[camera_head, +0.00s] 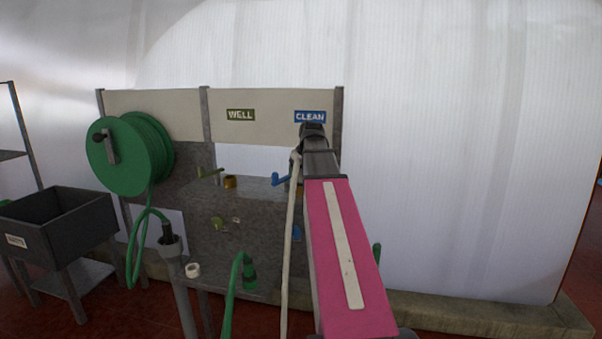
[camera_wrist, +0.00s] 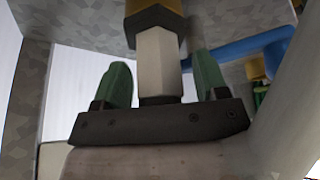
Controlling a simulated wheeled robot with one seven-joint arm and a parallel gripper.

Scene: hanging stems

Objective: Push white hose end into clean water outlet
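The white hose end (camera_wrist: 158,62) stands upright between my gripper's two green fingers in the wrist view. Its top meets the dark collar of the brass clean water outlet (camera_wrist: 156,18); how deep it sits cannot be told. My gripper (camera_wrist: 160,80) is around the hose end, with a narrow gap showing beside each finger, so it looks open. In the head view my gripper (camera_head: 312,130) is in front of the panel under the blue CLEAN sign (camera_head: 310,117), and my arm hides the outlet. The white hose (camera_head: 291,235) hangs down left of my arm.
A blue lever (camera_head: 281,180) is just left of my arm. The WELL side has a green lever (camera_head: 208,172) and brass outlet (camera_head: 230,182). A green hose reel (camera_head: 128,155), green hose (camera_head: 233,285) and dark bin (camera_head: 60,225) are to the left.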

